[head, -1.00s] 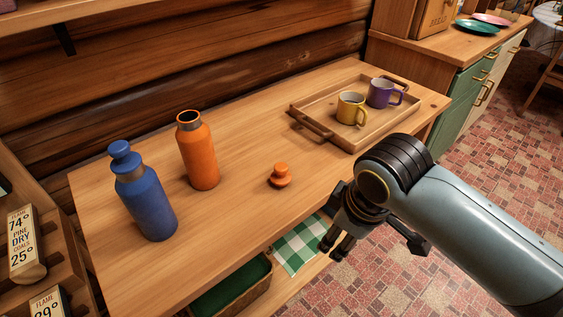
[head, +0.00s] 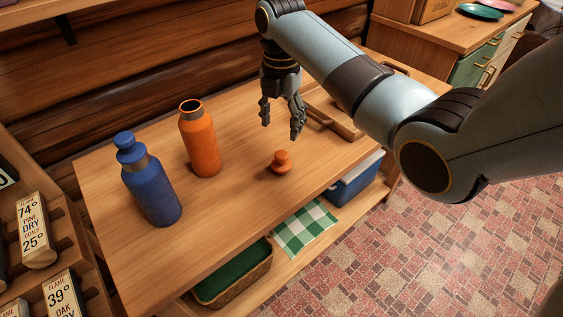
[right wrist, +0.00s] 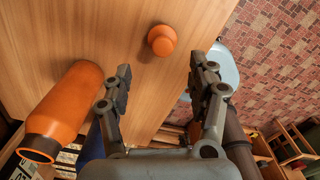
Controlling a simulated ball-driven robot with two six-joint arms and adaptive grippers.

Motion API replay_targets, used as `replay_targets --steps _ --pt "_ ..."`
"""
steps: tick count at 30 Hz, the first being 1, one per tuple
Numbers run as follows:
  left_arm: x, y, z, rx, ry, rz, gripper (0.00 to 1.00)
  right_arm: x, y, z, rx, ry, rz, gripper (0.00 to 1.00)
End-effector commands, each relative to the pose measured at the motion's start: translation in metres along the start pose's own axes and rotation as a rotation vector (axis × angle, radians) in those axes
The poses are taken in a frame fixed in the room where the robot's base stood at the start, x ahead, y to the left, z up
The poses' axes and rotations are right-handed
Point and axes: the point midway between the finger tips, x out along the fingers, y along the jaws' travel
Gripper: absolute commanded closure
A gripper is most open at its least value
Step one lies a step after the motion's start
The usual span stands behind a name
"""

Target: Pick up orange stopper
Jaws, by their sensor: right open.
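The orange stopper (head: 281,162) stands on the wooden table (head: 240,215) near its front edge, to the right of the open-topped orange bottle (head: 200,140). My right gripper (head: 282,132) is open and empty above the table, with its fingers pointing down, above and behind the stopper in the head view. In the right wrist view the stopper (right wrist: 162,40) lies beyond the two spread fingers (right wrist: 164,85), roughly between their lines and clear of both. The orange bottle (right wrist: 65,110) is beside the left finger there. My left gripper is not in view.
A blue bottle (head: 150,185) with its stopper on stands left of the orange one. The wooden tray (head: 335,118) is mostly hidden behind my right arm. Below the tabletop are a green-lined basket (head: 235,280), a checked cloth (head: 305,228) and a blue box (head: 352,182).

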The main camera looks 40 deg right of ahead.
Motion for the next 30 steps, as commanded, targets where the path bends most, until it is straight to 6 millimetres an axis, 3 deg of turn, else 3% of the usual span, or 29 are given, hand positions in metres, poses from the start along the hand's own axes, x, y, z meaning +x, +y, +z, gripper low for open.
replay_targets --steps 4,11,19,29,30 --pt "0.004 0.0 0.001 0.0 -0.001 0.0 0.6 0.028 -0.001 -0.001 0.0 0.002 -0.003 0.41" --pt "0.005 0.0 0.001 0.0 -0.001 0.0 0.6 0.049 -0.002 -0.002 0.002 0.0 -0.001 0.41" --pt "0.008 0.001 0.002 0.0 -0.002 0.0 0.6 0.089 -0.005 -0.007 0.003 0.0 -0.001 0.41" --pt "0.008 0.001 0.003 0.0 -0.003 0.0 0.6 0.097 -0.004 -0.007 0.003 -0.002 0.001 0.41" --pt "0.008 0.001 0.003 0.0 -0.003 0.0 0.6 0.097 -0.004 -0.007 0.003 -0.002 0.001 0.46"
